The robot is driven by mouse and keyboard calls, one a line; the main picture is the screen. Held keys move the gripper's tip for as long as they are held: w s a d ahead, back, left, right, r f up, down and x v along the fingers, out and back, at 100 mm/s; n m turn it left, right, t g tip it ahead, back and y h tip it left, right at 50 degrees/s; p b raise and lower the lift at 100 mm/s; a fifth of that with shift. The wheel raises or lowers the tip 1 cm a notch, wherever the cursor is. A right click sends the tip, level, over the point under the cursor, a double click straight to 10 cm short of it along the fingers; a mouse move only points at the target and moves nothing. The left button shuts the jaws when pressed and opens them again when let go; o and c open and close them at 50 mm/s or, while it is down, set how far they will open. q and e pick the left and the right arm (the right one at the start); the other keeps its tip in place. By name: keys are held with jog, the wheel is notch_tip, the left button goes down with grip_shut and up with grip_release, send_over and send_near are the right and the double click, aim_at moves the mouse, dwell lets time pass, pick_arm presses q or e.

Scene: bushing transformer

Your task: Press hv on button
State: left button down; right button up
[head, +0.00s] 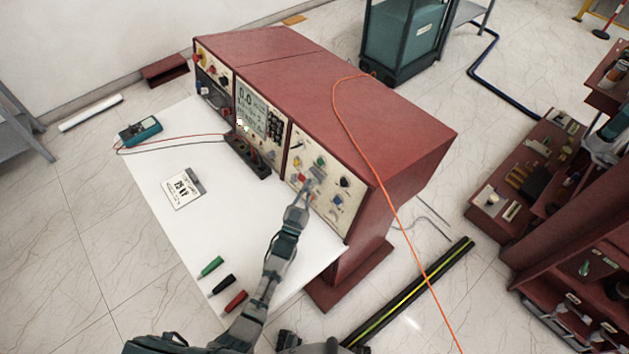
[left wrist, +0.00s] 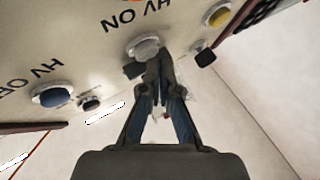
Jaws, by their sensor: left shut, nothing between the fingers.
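A cream control panel (head: 325,180) is on the right front of the red console. In the left wrist view the panel appears upside down, with an "HV ON" label (left wrist: 137,15) beside a pale grey round button (left wrist: 145,47). A blue round button (left wrist: 52,95) sits by the "HV OFF" label (left wrist: 30,77). My left gripper (head: 309,186) is at the panel, shut and empty. In the left wrist view its fingertips (left wrist: 154,72) overlap the lower edge of the grey button; I cannot tell whether they touch or press it.
A multimeter (head: 139,132), a label card (head: 183,187) and green, black and red pens or probes (head: 222,284) lie on the table. A yellow button (left wrist: 218,15) is nearby.

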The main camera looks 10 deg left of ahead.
pick_arm(q)
jog(key=shift+w+d+f+b, duration=0.1)
jog(key=shift+w+d+b, duration=0.2)
jog(key=shift+w, duration=0.1)
dwell(0.6)
jog(key=shift+a, duration=0.1)
jog(key=shift+s+a+r+p, duration=0.2)
jog(key=shift+s+a+p, duration=0.3)
jog(key=shift+s+p, duration=0.2)
jog(key=shift+s+a+r+p, duration=0.2)
jog(key=shift+s+a+p, duration=0.1)
jog(key=shift+s+p, duration=0.1)
jog(key=shift+s+a+r+p, duration=0.2)
jog(key=shift+s+a+p, duration=0.4)
jog(key=shift+s, duration=0.2)
jog(key=shift+s+a+r+p, duration=0.2)
jog(key=shift+s+a+p, duration=0.4)
jog(key=shift+s, duration=0.15)
